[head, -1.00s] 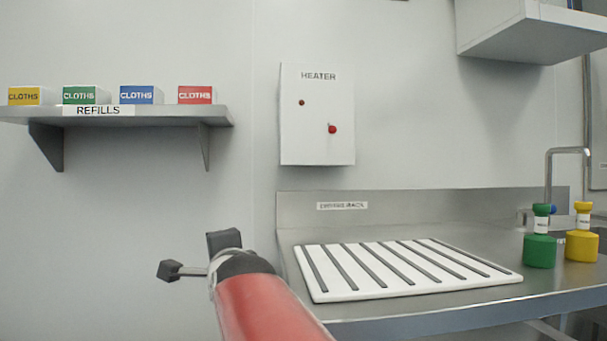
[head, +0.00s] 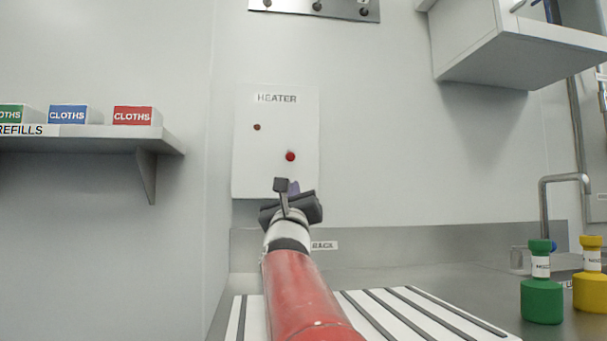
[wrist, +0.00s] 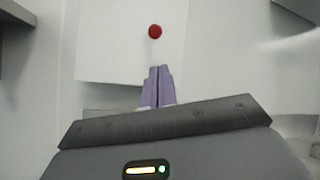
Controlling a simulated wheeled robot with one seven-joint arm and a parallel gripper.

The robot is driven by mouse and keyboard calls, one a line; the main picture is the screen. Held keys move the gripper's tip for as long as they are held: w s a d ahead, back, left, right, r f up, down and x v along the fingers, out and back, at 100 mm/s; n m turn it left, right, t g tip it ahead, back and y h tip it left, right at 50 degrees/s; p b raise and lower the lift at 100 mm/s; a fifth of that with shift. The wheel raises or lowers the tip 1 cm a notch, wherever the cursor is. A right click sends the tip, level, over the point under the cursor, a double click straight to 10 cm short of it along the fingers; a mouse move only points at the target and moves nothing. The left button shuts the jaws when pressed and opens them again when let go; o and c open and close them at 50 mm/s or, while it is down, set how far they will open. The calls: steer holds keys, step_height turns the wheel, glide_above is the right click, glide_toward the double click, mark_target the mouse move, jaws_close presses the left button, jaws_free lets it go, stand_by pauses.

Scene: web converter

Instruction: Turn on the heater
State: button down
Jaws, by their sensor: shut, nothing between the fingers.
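The white heater box (head: 275,180) hangs on the wall, labelled HEATER. It carries a small dark red spot (head: 257,127) at upper left and a larger red button or knob (head: 290,156) at right of centre. In the wrist view the red knob (wrist: 155,31) shows just beyond the fingertips, with the white box face (wrist: 110,55) behind it. My gripper (head: 293,187) is in front of the box's lower edge, below the red knob. In the wrist view its purple fingers (wrist: 158,70) are together and empty, apart from the knob. The spot is not visible there.
A grey counter with a white striped drying rack (head: 420,315) lies below my arm. Green (head: 542,295) and yellow (head: 588,290) bottles stand at right. A shelf (head: 90,140) with cloth boxes is at left, and a wall cabinet (head: 500,50) at upper right.

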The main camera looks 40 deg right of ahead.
mark_target(289, 155)
steer(key=shift+a, duration=0.15)
steer(key=p+x, duration=0.5)
steer(key=x, duration=0.5)
